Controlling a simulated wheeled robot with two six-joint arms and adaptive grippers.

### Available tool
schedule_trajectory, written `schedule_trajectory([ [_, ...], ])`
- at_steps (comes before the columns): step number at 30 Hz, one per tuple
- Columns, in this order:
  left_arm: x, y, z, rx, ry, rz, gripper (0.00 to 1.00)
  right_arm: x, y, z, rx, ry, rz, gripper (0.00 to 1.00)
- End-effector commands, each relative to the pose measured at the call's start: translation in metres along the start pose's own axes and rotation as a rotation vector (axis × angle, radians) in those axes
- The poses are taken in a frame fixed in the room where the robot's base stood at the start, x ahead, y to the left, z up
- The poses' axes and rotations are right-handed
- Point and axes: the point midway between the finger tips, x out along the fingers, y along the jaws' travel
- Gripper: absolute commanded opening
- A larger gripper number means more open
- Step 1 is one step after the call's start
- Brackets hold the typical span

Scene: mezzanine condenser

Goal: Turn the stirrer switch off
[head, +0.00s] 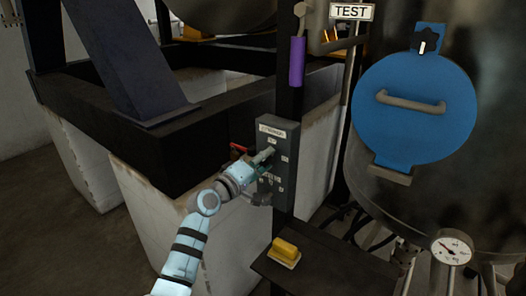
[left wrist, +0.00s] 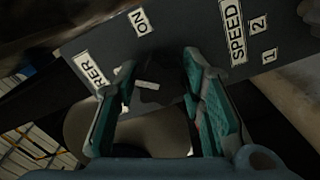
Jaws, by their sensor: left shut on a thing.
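The stirrer control box (head: 284,131) is a dark grey panel on a black post, with a white label at its top. In the left wrist view, the stirrer switch (left wrist: 152,90) is a dark knob with a white mark, below the ON label (left wrist: 141,20). My left gripper (head: 264,157) is at the upper part of the box face, with its fingers on either side of the knob; it also shows in the left wrist view (left wrist: 160,76). It is shut on the knob. The gripper hides the switch in the head view. My right gripper is not in view.
A SPEED label (left wrist: 236,32) with numbers is beside the switch. A dark knob (head: 262,199) sits low on the box. A yellow block (head: 285,251) rests on a dark shelf below. A tank with a blue hatch (head: 415,115) and a gauge (head: 452,248) stands at the right.

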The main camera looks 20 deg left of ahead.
Motion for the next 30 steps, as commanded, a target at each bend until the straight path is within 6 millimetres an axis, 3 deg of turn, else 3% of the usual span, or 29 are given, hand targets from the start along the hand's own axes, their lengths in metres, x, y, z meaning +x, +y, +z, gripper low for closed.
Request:
schedule_trajectory([
  [6,0.000,0.003,-0.001,-0.202,0.000,-0.001,0.09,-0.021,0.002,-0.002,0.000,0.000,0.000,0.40],
  [18,0.000,0.001,-0.001,-0.530,0.000,-0.001,0.09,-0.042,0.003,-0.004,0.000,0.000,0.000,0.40],
  [30,0.000,0.000,-0.001,-0.676,0.001,0.000,0.09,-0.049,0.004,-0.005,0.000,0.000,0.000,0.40],
])
